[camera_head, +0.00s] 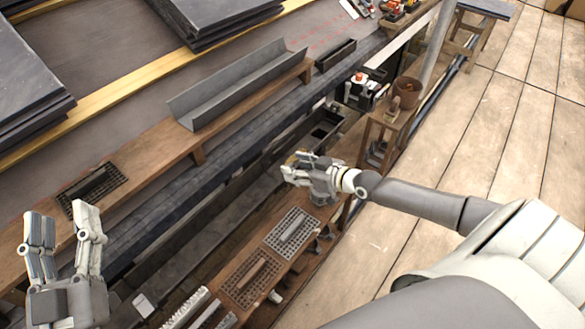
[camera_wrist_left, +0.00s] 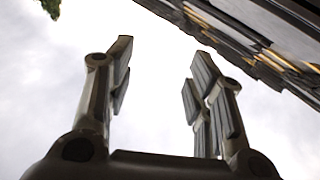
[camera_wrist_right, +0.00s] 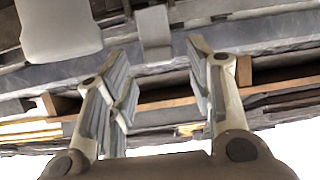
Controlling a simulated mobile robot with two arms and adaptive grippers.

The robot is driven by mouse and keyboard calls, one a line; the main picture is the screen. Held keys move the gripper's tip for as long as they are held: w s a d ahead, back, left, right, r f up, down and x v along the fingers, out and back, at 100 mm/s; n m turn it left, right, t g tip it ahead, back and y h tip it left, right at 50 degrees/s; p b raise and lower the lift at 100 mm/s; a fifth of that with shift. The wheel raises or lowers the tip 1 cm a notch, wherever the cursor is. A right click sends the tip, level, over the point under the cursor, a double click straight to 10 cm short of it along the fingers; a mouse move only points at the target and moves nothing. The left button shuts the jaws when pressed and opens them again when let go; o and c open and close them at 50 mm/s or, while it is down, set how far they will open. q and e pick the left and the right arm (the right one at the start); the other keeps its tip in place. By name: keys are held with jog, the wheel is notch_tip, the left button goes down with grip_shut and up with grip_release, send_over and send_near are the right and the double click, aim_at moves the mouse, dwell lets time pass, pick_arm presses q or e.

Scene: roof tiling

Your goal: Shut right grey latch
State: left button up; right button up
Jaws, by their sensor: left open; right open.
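My right gripper (camera_head: 290,168) is open above the low wooden bench and points left in the head view. In the right wrist view its fingers (camera_wrist_right: 160,75) stand apart with nothing between them. A grey tab (camera_wrist_right: 153,30) shows just beyond the fingertips; I cannot tell if it is a latch. On the bench lie a grey perforated plate with a light bar (camera_head: 291,233) and a brown one (camera_head: 249,281). I cannot tell which part is the right grey latch. My left gripper (camera_head: 63,212) is open and empty at the lower left; the left wrist view shows its spread fingers (camera_wrist_left: 160,60) against sky.
A dark perforated plate (camera_head: 92,187) and a long grey metal trough (camera_head: 240,85) rest on the upper plank. Dark slates (camera_head: 28,85) are stacked at left. A small stand with a brown pot (camera_head: 407,89) is right of my right gripper. The plank floor (camera_head: 510,130) is clear.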

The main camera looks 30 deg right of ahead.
pick_arm(q)
jog(key=shift+s+r+t+h+b, duration=0.15)
jog(key=shift+s+r+t, duration=0.2)
jog(key=shift+r, duration=0.2)
jog(key=shift+s+r+t+h+b, duration=0.1)
jog(key=shift+s+r+t+h, duration=0.1)
jog(key=shift+r+t, duration=0.3)
jog(key=shift+s+r+t+h+b, duration=0.15)
jog(key=shift+s+r+t, duration=0.15)
jog(key=shift+r, duration=0.35)
pick_arm(e)
jog(key=shift+x, duration=1.05)
